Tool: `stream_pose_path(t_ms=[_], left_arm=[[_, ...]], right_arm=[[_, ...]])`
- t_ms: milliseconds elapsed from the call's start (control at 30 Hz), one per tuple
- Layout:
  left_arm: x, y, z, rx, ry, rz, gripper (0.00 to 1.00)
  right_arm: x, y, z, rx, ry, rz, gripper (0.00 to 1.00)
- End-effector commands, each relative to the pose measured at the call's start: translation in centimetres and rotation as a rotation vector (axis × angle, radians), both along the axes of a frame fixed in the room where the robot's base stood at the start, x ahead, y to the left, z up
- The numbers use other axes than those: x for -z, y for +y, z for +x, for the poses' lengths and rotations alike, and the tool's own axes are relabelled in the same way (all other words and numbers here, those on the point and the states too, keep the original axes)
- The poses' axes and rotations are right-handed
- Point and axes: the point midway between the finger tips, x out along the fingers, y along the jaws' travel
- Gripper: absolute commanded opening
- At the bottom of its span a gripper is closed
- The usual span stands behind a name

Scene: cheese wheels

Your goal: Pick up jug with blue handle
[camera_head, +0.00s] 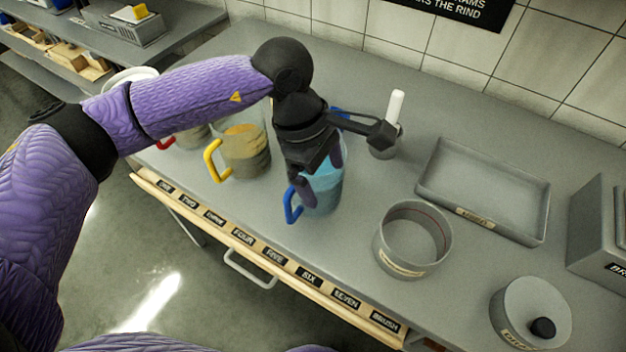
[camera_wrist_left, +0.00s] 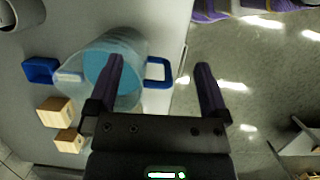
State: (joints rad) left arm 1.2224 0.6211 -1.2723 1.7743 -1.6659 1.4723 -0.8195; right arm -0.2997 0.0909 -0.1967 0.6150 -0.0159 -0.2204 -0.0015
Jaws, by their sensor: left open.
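The jug with the blue handle (camera_head: 326,194) stands upright on the grey counter. It is clear and holds blue liquid, and my gripper hides its upper part. Its blue handle (camera_head: 291,207) points toward the counter's front edge. My left gripper (camera_head: 316,176) is open, above and in front of the jug. In the left wrist view the jug (camera_wrist_left: 128,100) lies behind one finger, and the handle (camera_wrist_left: 158,73) shows between the two fingers of the gripper (camera_wrist_left: 158,78). I cannot tell whether a finger touches the jug. My right gripper is out of view.
A jug with a yellow handle (camera_head: 246,160) stands left of the blue one. A round grey container (camera_head: 412,262) and a tray (camera_head: 480,215) are to the right. A cup with a white stick (camera_head: 395,108) stands behind. Wooden blocks (camera_wrist_left: 55,111) and a blue piece (camera_wrist_left: 40,70) show nearby.

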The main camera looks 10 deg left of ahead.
Motion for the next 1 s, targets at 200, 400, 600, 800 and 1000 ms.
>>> stream_pose_path(t_ms=[200,400,600,800,1000], left_arm=[[0.3,6.0,2.2,0.007,-0.066,0.297,1.00],[3.8,5.8,2.1,0.009,-0.065,0.294,1.00],[7.7,5.1,1.6,0.008,-0.063,0.292,1.00],[9.1,5.1,1.7,0.008,-0.067,0.290,1.00],[9.0,5.1,1.7,0.008,-0.067,0.289,0.83]], right_arm=[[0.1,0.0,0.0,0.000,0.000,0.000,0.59],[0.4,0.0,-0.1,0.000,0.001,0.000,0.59],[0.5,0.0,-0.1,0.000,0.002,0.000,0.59],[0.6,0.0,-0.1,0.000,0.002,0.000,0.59],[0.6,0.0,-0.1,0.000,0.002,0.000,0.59]])
